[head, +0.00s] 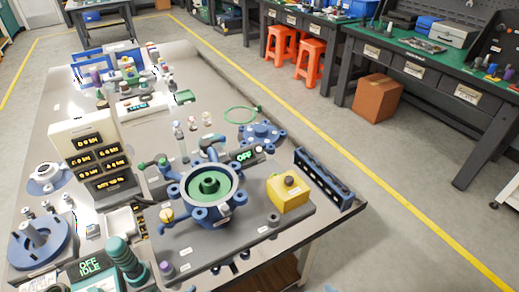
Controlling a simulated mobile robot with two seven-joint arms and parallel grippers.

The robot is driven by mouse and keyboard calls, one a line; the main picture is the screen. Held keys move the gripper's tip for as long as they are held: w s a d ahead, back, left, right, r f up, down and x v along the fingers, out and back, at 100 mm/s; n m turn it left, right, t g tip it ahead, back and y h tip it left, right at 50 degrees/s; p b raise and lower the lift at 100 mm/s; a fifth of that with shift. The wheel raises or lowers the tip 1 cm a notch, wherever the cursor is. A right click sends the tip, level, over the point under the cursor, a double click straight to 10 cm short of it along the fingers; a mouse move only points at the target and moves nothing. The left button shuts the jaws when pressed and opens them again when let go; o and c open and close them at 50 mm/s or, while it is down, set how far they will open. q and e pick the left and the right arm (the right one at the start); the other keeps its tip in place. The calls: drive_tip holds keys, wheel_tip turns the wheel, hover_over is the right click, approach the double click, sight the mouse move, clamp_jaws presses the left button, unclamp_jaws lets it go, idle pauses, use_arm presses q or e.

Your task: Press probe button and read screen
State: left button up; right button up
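A yellow box (285,197) with a dark round button (291,181) on top sits at the right of a grey base plate (240,243). Beside it on the plate is a blue clamp fixture (211,214) around a green ring part (208,185). A small dark screen (245,156) behind the fixture shows "OFF". Another screen (91,267) at the front left reads what looks like "OFF IDLE". A pale cabinet (72,133) at the left carries several small displays with yellow text too small to read surely. I cannot tell which button is the probe button. Neither gripper shows.
A teal ribbed cylinder (125,259) and a blue round fixture (40,242) stand at the table's front left. A dark blue slotted rack (323,181) lies along the right edge. Bottles (181,139) stand mid-table. Orange stools (311,63) and a cardboard box (377,97) are on the floor beyond.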

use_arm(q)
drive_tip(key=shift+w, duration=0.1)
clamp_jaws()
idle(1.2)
